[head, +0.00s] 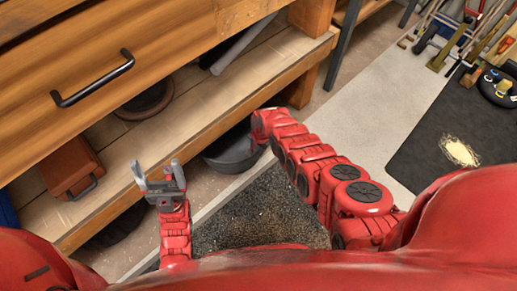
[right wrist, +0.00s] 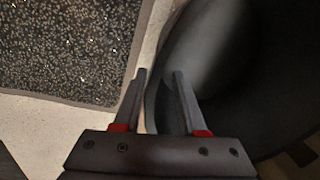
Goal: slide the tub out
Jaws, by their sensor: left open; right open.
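A dark grey round tub (head: 228,155) stands on the floor beneath the low shelf of the workbench, partly hidden by the shelf and my right arm. In the right wrist view the tub (right wrist: 215,60) fills the right side. My right gripper (right wrist: 160,72) is open at the tub's edge, which shows between its two fingers; I cannot tell whether they touch it. In the head view my right gripper's fingers are hidden behind my red wrist. My left gripper (head: 157,170) is open and empty, in front of the low shelf, left of the tub.
The wooden shelf (head: 200,107) overhangs the tub and holds a brown toolbox (head: 70,166) and a dark round pan (head: 147,102). A bench leg (head: 302,86) stands right of the tub. A dark speckled mat (head: 235,215) lies in front; pale floor is clear to the right.

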